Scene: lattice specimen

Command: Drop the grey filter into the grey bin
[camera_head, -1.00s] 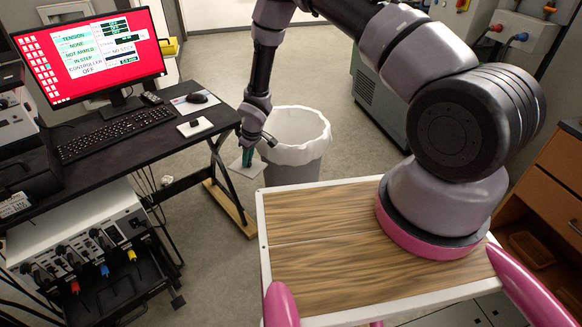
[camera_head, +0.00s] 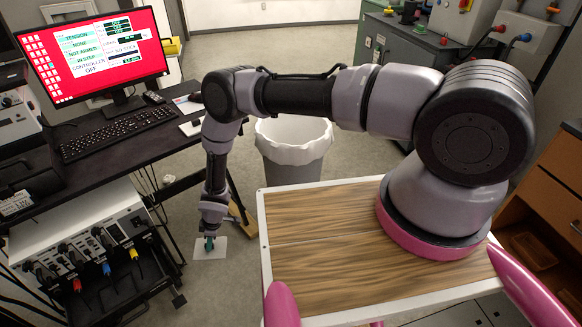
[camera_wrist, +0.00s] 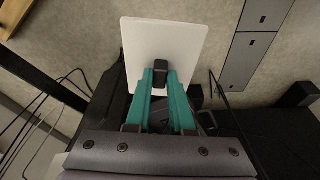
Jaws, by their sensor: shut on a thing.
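My gripper (camera_head: 209,240) is low on the left, between the desk and my wooden-topped base. It is shut on the grey filter, a pale flat square plate (camera_head: 208,250) with a small black knob. In the wrist view the teal fingers close on the knob (camera_wrist: 161,72) and the plate (camera_wrist: 162,38) lies beyond them. The grey bin (camera_head: 291,176), with a white liner folded over its rim, stands on the floor behind the base. The gripper is left of the bin, nearer the camera and apart from it.
A black desk (camera_head: 125,150) with a monitor (camera_head: 98,57) and keyboard (camera_head: 117,134) fills the left. Instrument boxes (camera_head: 88,245) with cables stand below it. A wooden piece (camera_head: 240,217) lies on the floor near the gripper. Floor behind the bin looks clear.

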